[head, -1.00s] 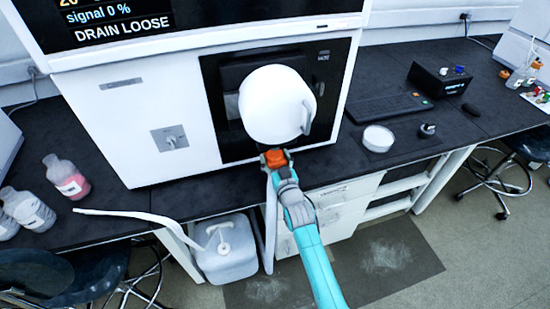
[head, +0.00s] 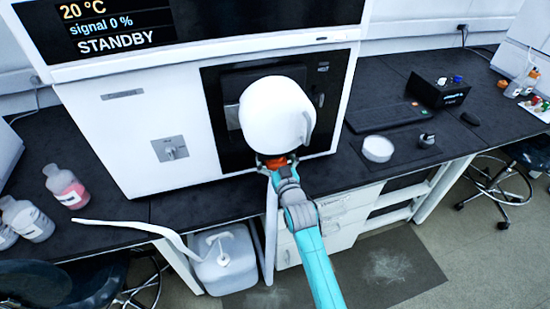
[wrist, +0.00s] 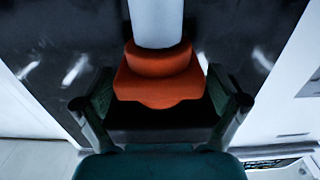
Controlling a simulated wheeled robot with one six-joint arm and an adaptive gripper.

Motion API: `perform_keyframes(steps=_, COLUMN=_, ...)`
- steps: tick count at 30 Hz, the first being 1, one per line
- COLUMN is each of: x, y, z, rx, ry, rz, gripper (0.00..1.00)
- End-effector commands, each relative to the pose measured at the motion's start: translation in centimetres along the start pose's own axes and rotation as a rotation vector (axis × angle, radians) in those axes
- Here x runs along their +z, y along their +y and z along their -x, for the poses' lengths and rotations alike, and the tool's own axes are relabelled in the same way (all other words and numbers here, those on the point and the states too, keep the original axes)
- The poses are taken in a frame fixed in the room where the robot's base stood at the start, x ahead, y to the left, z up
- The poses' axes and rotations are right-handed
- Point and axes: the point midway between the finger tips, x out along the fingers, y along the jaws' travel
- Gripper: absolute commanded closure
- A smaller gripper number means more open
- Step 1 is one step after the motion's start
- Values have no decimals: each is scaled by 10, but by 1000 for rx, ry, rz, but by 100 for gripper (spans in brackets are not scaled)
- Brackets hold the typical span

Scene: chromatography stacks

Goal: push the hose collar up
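The orange hose collar (wrist: 158,75) sits around the lower end of a pale hose or spout (wrist: 157,22) in the wrist view. My gripper (wrist: 160,88) has one finger on each side of the collar. The fingertips lie close against its flanks, but whether they press on it is unclear. In the head view the collar (head: 278,163) shows as a sliver of orange under a big white rounded vessel (head: 275,115), just beyond my gripper (head: 280,170). The instrument screen (head: 110,25) reads 20 °C, signal 0 %, STANDBY.
A pale waste container (head: 224,262) stands below the bench edge, with a white tube (head: 150,228) beside it. Bottles (head: 66,186) stand at left. A white dish (head: 377,149), keyboard (head: 388,112) and black box (head: 440,88) are at right.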

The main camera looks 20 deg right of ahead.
Motion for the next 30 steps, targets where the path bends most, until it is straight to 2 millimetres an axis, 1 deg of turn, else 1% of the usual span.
perform_keyframes(steps=6, x=2, y=0, z=2, rx=0, ry=-3, rz=0, gripper=4)
perform_keyframes(steps=10, x=2, y=0, z=13, rx=0, ry=-3, rz=0, gripper=4)
perform_keyframes(steps=14, x=2, y=0, z=34, rx=0, ry=-4, rz=0, gripper=4)
perform_keyframes(steps=21, x=2, y=0, z=80, rx=0, ry=-4, rz=0, gripper=4)
perform_keyframes(steps=24, x=2, y=0, z=95, rx=0, ry=-3, rz=0, gripper=4)
perform_keyframes(steps=27, x=2, y=0, z=107, rx=0, ry=-2, rz=0, gripper=4)
perform_keyframes(steps=30, x=1, y=0, z=115, rx=0, ry=-2, rz=0, gripper=4)
